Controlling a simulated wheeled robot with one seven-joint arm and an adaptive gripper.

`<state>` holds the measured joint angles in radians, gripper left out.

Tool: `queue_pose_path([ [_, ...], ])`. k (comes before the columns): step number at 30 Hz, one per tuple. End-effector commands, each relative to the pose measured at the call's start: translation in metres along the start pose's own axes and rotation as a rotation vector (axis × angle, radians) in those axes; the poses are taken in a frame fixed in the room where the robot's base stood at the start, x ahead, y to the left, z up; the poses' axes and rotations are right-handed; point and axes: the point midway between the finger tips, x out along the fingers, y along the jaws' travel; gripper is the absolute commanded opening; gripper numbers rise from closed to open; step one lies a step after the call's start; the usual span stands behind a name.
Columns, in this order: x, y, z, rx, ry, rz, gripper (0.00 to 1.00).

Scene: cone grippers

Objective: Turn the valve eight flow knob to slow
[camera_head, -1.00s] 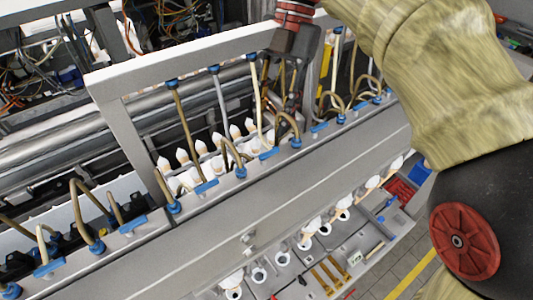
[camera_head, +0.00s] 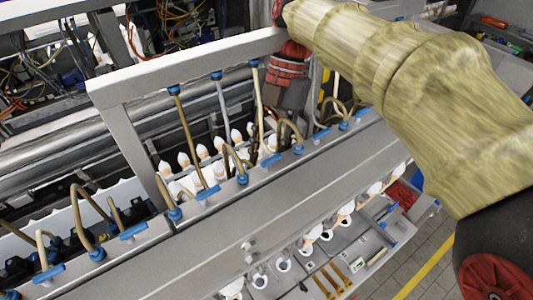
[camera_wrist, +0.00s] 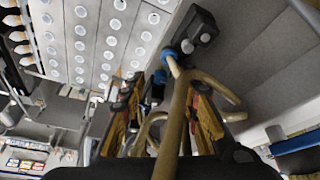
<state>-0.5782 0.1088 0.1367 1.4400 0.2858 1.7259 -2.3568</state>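Blue flow knobs with flat levers sit along the grey rail (camera_head: 330,165). No number is readable, so I cannot tell which is valve eight. My gripper (camera_head: 262,140) points down behind the rail among the hoses, its fingertips partly hidden. In the wrist view my gripper (camera_wrist: 165,118) has its fingers apart, with a tan hose (camera_wrist: 178,105) passing across the gap. A blue fitting (camera_wrist: 157,84) shows beyond. I see no grip on a knob.
Tan looped hoses (camera_head: 85,210) rise from the rail and crowd the area. A grey overhead frame bar (camera_head: 185,58) runs above. White cone-shaped parts (camera_head: 183,160) stand behind the rail. A tray with tools (camera_head: 345,258) is below in front.

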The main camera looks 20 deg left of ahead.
Motion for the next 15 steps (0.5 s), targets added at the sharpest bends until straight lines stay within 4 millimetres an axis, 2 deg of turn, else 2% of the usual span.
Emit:
queue_pose_path([
  [15,-0.0002,-0.0001,0.0,0.0,0.0,0.0,0.0],
])
